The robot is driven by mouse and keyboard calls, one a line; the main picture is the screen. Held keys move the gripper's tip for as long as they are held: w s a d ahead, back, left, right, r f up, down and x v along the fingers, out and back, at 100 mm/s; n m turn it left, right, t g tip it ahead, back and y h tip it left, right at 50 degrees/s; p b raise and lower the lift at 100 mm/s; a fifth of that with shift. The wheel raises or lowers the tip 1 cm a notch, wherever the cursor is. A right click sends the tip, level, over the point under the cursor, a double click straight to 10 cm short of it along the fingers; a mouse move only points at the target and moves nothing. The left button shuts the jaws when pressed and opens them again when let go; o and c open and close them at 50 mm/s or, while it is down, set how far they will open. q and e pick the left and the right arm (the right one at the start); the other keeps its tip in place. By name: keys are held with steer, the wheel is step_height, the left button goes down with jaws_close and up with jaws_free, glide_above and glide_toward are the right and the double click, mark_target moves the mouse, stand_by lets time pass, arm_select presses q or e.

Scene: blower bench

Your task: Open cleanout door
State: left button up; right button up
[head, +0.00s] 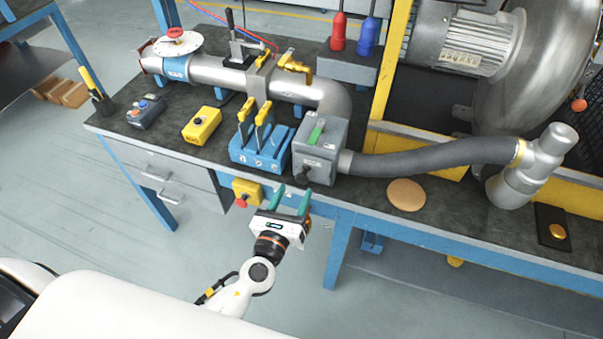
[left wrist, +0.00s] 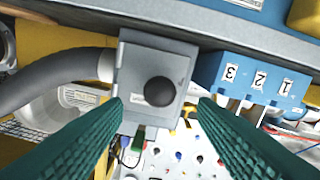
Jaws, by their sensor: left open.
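A grey box (head: 322,146) stands at the bench's front edge, joined to a grey hose on its right. Its front face, the likely cleanout door, carries a round black knob (head: 303,172) and looks closed. A green handle (head: 316,132) is on top. In the left wrist view the box (left wrist: 130,62) appears upside down, with the black knob (left wrist: 160,91) between my fingers and the green handle (left wrist: 138,140) below it. My left gripper (head: 291,196) is open and empty, in front of and below the knob, apart from it. My right gripper is out of view.
A blue numbered block (head: 258,158) with yellow levers stands left of the box. A yellow box with a red button (head: 246,191) hangs from the bench front near my gripper. The hose (head: 430,158) and a round tan disc (head: 406,194) are to the right.

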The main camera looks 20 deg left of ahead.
mark_target(301, 181)
arm_select(q)
steer(key=w, duration=0.5)
steer(key=shift+w+d+p, duration=0.15)
steer(key=shift+w+p, duration=0.15)
steer(key=shift+w, duration=0.05)
jaws_close()
